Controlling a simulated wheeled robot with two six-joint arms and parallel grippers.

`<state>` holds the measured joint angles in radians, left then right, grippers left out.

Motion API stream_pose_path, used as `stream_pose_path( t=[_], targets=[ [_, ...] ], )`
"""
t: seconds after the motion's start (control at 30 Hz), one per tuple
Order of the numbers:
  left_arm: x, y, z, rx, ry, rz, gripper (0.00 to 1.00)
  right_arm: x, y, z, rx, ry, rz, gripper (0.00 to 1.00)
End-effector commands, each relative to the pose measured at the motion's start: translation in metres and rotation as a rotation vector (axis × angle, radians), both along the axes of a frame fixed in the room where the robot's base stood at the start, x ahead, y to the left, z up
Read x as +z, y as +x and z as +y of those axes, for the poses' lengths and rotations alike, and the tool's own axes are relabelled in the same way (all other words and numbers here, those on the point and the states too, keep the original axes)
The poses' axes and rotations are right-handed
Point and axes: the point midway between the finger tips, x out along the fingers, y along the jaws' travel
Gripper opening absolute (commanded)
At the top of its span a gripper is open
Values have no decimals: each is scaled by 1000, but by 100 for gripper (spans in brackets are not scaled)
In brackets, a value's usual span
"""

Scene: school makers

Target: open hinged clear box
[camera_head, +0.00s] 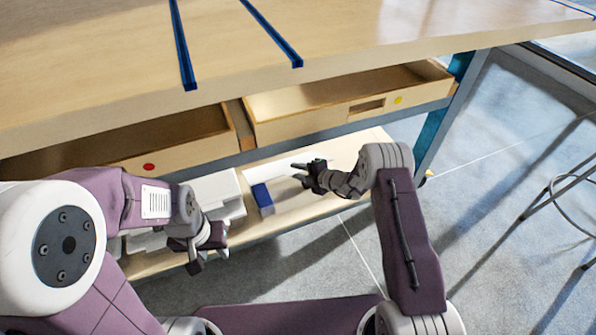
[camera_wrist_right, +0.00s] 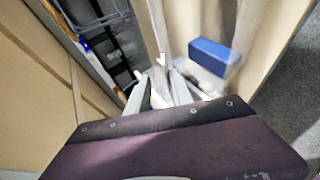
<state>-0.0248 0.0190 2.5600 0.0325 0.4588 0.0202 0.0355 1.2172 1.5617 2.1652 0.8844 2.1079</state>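I cannot clearly make out a hinged clear box in either view. A blue block with a pale lower part (camera_head: 262,198) stands on the low shelf under the workbench, and it also shows in the right wrist view (camera_wrist_right: 209,57).
White boxes (camera_head: 218,190) stand on the shelf (camera_head: 318,208) left of the blue block. A blue bench leg (camera_head: 440,125) and a stool (camera_head: 560,205) are at the right.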

Motion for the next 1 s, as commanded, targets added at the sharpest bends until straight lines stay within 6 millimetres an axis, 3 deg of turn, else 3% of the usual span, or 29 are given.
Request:
stream_pose_path(
  t=[0.23, 0.43, 1.0],
  targets=[
    [34, 0, 0, 0, 0, 0, 36, 29, -31, -30, -5, 1, 3, 26],
    [47, 0, 0, 0, 0, 0, 36, 40, -53, -51, -2, 1, 0, 26],
    [47, 0, 0, 0, 0, 0, 36, 40, -58, -54, 2, -1, -1, 26]
  ],
)
